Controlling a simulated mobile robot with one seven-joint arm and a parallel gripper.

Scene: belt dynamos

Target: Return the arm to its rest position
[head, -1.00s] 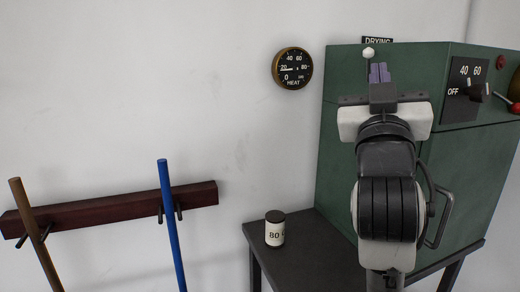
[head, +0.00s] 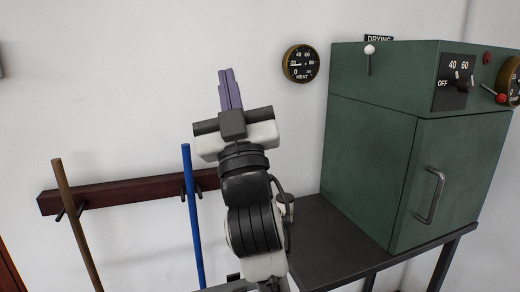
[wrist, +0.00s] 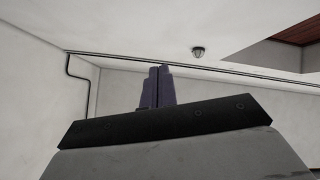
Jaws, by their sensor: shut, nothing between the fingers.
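My gripper (head: 229,90) is raised in front of the white wall in the head view, left of the green oven and above the rack with poles. Its purple fingers are together, with nothing between them, and point upward. The wrist view also shows the shut fingers (wrist: 156,88), pointing up toward the upper wall and ceiling. My arm covers part of the wooden rack and the table's left end.
A green drying oven (head: 370,150) stands on a dark table (head: 325,245) at right. A round heat gauge (head: 300,63) hangs on the wall. A wooden rack (head: 120,190) holds a brown pole (head: 75,220) and a blue pole (head: 192,215).

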